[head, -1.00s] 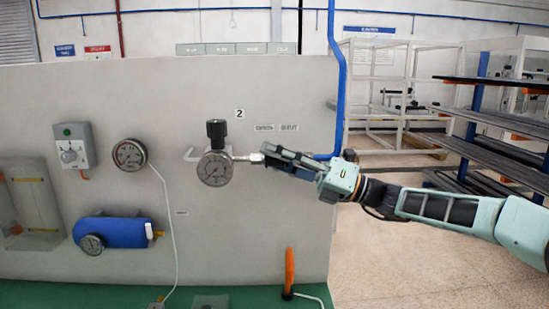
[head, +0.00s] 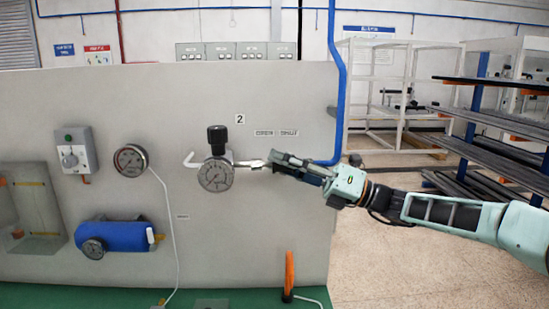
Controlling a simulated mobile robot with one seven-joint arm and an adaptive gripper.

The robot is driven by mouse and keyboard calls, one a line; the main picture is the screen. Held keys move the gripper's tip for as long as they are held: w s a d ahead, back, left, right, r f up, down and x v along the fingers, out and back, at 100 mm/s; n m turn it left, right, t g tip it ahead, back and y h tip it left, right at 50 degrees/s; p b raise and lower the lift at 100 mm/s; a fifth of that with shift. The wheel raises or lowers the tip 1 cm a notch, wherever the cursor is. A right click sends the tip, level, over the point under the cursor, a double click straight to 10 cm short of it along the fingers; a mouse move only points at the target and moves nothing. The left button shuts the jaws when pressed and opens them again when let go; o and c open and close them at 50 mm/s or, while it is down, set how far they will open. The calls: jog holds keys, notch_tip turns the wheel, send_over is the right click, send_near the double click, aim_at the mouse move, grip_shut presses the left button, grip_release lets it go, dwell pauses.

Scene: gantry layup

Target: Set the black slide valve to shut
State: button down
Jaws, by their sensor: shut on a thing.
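On the grey panel a round gauge (head: 216,174) has a black knob (head: 217,139) above it. A silver stem (head: 250,163) runs right from the gauge to my gripper (head: 275,160). My gripper comes in from the right, its fingers nearly level, and is shut on the black slide valve at the stem's right end. The dark fingers cover the valve, so its shape and exact position are hidden. Two small labels (head: 276,133) sit above the fingers, too blurred to read surely.
An orange handle (head: 289,271) stands at the lower right of the panel. A blue pipe (head: 340,90) runs down by the panel's right edge, close behind my gripper. A second gauge (head: 131,160) and a blue cylinder (head: 115,236) are at left. Open floor lies at right.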

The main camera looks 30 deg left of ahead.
jog(key=shift+w+d+r+p, duration=0.1)
jog(key=shift+w+d+p, duration=0.4)
jog(key=shift+d, duration=0.3)
jog(key=shift+f, duration=0.2)
jog(key=c, duration=1.8)
grip_release()
jog(key=shift+o, duration=0.9)
jog(key=shift+d, duration=0.2)
jog(key=shift+a, duration=0.1)
jog(key=v, duration=1.2)
jog(key=shift+s, duration=0.1)
